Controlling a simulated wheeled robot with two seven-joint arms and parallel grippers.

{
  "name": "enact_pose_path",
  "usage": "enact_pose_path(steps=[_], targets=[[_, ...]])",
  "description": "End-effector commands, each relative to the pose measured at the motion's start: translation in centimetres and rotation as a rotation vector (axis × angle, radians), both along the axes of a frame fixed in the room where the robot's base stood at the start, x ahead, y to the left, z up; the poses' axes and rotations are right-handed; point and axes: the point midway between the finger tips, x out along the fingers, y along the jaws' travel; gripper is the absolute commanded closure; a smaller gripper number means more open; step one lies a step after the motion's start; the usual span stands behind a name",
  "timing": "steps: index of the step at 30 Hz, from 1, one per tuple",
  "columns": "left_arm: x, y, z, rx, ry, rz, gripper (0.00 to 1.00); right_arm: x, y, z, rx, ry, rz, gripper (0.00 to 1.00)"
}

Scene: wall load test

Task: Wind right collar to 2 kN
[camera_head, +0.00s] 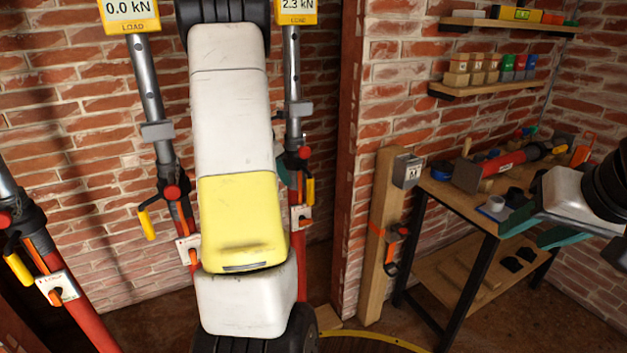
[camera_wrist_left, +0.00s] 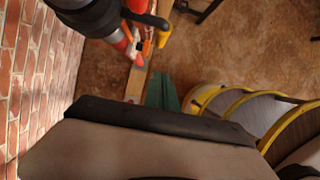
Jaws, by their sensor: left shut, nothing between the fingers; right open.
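The right prop (camera_head: 293,80) stands behind my left arm, its yellow load display (camera_head: 296,10) reading 2.3 kN. Its dark collar (camera_head: 298,166) has a red knob (camera_head: 304,153) and a yellow handle (camera_head: 310,190) hanging down. My left gripper shows as a teal sliver (camera_head: 283,172) beside this collar, mostly hidden by my arm; contact cannot be told. In the left wrist view its teal fingers (camera_wrist_left: 162,93) are shut and empty, a little apart from an orange-yellow handle (camera_wrist_left: 163,36). My right gripper (camera_head: 538,231) is open and empty before the workbench.
The left prop (camera_head: 147,85) displays 0.0 kN, with its yellow handle (camera_head: 147,222) hanging. Another prop (camera_head: 62,288) leans at far left. A wooden post (camera_head: 383,235) and a cluttered workbench (camera_head: 455,197) stand right. A yellow curved strip (camera_head: 375,339) marks the floor.

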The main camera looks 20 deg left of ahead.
Motion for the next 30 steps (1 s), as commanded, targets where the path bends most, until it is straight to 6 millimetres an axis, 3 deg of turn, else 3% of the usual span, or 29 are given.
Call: enact_pose_path(steps=[3, 7, 11, 14, 17, 22, 27, 30], targets=[[-0.7, 0.6, 2.4, 0.002, -0.004, 0.001, 1.00, 0.0, 0.0, 0.0, 0.000, -0.001, 0.000, 0.56], [-1.3, 0.9, 3.9, 0.002, -0.001, 0.002, 1.00, 0.0, 0.0, 0.0, 0.000, -0.001, 0.000, 0.56], [-1.6, 0.7, 4.6, 0.006, 0.005, -0.015, 1.00, 0.0, 0.0, 0.0, 0.000, -0.001, 0.000, 0.56], [-1.5, -0.9, 3.8, 0.048, 0.046, -0.130, 1.00, 0.0, 0.0, 0.0, 0.000, -0.001, 0.000, 0.56], [-1.3, -3.8, 2.1, 0.145, 0.131, -0.382, 1.00, 0.0, 0.0, 0.0, 0.000, -0.001, 0.000, 0.56], [0.1, -9.0, -0.3, 0.412, 0.297, -0.981, 1.00, 0.0, 0.0, 0.0, 0.000, -0.001, 0.000, 0.56], [3.9, -13.4, -0.2, 0.711, 0.409, -1.497, 1.00, 0.0, 0.0, 0.0, 0.000, -0.001, 0.000, 0.56], [6.2, -15.7, 0.5, 0.858, 0.443, -1.697, 1.00, 0.0, 0.0, 0.0, 0.000, -0.001, 0.000, 0.56]])
